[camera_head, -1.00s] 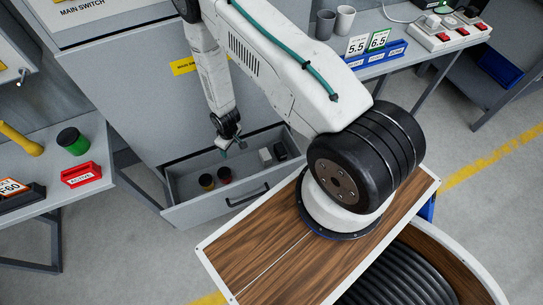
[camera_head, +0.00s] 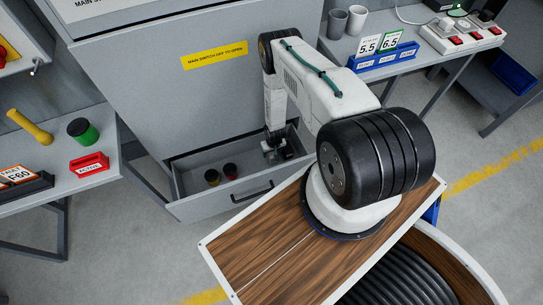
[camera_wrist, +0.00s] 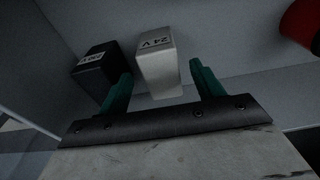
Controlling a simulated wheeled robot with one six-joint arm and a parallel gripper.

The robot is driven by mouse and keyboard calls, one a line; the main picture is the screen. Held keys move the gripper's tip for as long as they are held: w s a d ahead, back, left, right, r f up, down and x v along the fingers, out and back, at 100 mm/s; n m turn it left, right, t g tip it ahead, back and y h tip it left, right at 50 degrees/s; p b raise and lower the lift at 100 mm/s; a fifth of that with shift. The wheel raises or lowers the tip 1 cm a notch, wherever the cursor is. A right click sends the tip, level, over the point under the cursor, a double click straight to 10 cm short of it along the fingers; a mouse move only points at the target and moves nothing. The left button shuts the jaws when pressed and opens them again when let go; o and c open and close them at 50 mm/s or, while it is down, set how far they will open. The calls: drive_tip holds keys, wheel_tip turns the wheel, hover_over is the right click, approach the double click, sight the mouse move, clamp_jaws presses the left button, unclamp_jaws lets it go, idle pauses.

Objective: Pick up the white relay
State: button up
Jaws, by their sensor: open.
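The white relay (camera_wrist: 158,65), a small block marked "24 V", stands in the open drawer (camera_head: 205,207) in the wrist view. My gripper (camera_wrist: 162,82) is open, with green fingers on either side of the relay's near end as seen there. I cannot tell whether either finger touches it. A black relay (camera_wrist: 97,72) with a white label stands just left of it, close to the left finger. In the head view my gripper (camera_head: 273,152) reaches down into the right part of the drawer and hides the white relay.
Two dark round items, one with a yellowish side (camera_head: 212,177) and one red (camera_head: 230,171), sit in the drawer's left part. The red one also shows in the wrist view (camera_wrist: 300,22). Drawer walls and the grey cabinet (camera_head: 170,110) surround my gripper closely.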

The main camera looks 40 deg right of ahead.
sight(271, 154)
drive_tip(key=shift+w+d+f, duration=0.1)
drive_tip(key=shift+w+f, duration=0.1)
drive_tip(key=shift+f, duration=0.55)
drive_tip(key=shift+w+a+f, duration=0.1)
drive_tip(key=shift+w+f, duration=0.1)
drive_tip(key=shift+f, duration=0.5)
drive_tip(key=shift+w+d+f, duration=0.1)
drive_tip(key=shift+w+f, duration=0.1)
drive_tip(key=shift+f, duration=0.55)
drive_tip(key=c, duration=1.2)
drive_tip(key=shift+r, duration=0.15)
